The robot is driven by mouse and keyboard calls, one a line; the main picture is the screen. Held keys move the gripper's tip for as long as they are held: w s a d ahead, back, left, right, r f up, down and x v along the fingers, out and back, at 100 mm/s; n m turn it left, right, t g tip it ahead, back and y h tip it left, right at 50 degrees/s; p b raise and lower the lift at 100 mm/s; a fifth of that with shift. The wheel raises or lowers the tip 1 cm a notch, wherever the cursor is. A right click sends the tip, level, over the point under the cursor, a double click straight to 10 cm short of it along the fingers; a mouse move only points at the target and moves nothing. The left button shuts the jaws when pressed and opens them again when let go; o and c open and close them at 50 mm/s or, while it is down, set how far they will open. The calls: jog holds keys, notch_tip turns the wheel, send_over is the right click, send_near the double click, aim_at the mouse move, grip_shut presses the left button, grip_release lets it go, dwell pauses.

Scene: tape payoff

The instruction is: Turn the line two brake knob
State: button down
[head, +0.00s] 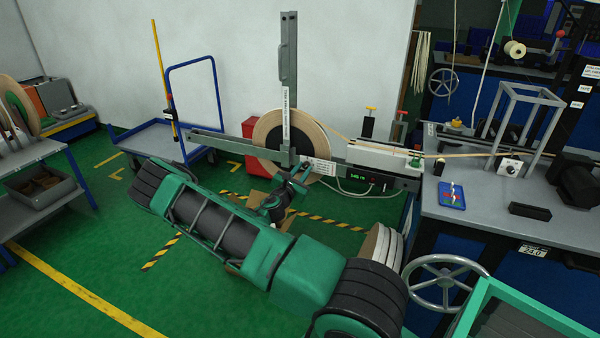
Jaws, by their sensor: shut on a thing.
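My gripper (302,173) is at the end of my green and black arm, in front of the lower middle of a large tan tape reel (266,133) on a grey upright stand. It is shut at the hub area, where the line two brake knob would sit. The knob itself is hidden behind the jaws, so its turn angle cannot be told. A white label (319,166) is just right of the gripper. The stand's upright post (289,60) crosses in front of the reel, and tape runs from the reel to the right.
A white guide block (378,157) with a yellow-topped knob and a green readout is right of the reel. A grey workbench (480,215) with a handwheel (444,283) is at right. A blue cart (160,138) stands behind left.

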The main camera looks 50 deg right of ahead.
jog(key=shift+d+m, duration=0.3)
jog(key=shift+m, duration=1.2)
jog(key=m, duration=0.6)
jog(key=shift+s+d, duration=0.15)
jog(key=shift+s, duration=0.1)
jog(key=m, duration=0.4)
jog(key=shift+f+m, duration=0.1)
jog(key=shift+m, duration=0.3)
jog(key=shift+f+m, duration=0.1)
jog(key=shift+m, duration=1.8)
jog(key=c, duration=1.5)
grip_release()
jog(key=shift+c, duration=0.2)
jog(key=shift+w, duration=0.1)
